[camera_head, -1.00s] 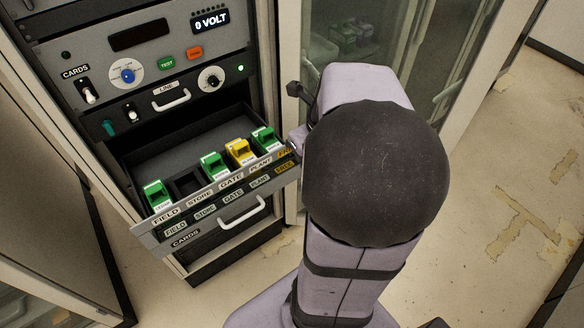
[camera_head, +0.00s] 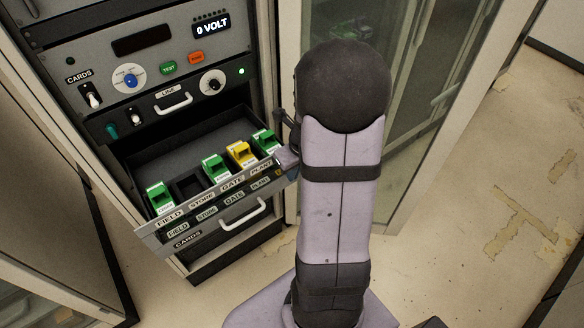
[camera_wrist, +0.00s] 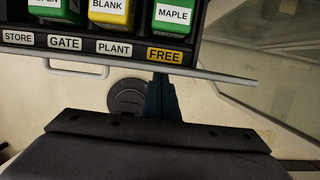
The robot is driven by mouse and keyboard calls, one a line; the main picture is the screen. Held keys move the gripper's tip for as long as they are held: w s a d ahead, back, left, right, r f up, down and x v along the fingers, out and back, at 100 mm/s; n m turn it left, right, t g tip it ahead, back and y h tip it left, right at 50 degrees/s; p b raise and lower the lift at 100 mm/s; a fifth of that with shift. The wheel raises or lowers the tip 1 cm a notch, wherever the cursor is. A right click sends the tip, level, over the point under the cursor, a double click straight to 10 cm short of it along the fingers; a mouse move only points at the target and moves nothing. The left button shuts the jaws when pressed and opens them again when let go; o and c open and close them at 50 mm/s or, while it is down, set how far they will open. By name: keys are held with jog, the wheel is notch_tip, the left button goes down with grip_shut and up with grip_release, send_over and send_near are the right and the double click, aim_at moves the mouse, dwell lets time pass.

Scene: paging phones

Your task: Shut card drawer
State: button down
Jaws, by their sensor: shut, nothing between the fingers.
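The card drawer (camera_head: 180,154) stands pulled out from the rack in the head view. Its slots hold a green card at FIELD (camera_head: 160,198), nothing at STORE, a green card at GATE (camera_head: 217,167), a yellow card at PLANT (camera_head: 242,153) and a green card at the right end (camera_head: 266,141). My gripper (camera_head: 287,158) is shut and empty at the right end of the drawer front. In the wrist view my gripper (camera_wrist: 168,80) points at the drawer's front edge (camera_wrist: 215,74), just below the FREE label (camera_wrist: 165,55). I cannot tell whether it touches.
A lower drawer front with a white handle (camera_head: 243,214) sits beneath. The rack panel above has switches, dials and a LINE handle (camera_head: 175,102). A glass cabinet door (camera_head: 430,100) stands right of the rack, behind my arm. The floor (camera_head: 480,210) at right is clear.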

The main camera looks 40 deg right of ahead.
aim_at(268, 145)
jog(key=shift+w, duration=0.25)
dwell(0.3)
jog(key=w+p, duration=0.2)
jog(key=w, duration=0.2)
jog(key=w+p, duration=0.2)
jog(key=w, duration=0.1)
jog(key=w+p, duration=0.3)
jog(key=w, duration=0.1)
jog(key=shift+w+r, duration=0.25)
jog(key=shift+w, duration=0.05)
jog(key=w, duration=1.1)
jog(key=shift+f, duration=0.35)
jog(key=shift+w+r, duration=0.1)
jog(key=shift+w, duration=0.7)
jog(key=shift+s, duration=0.1)
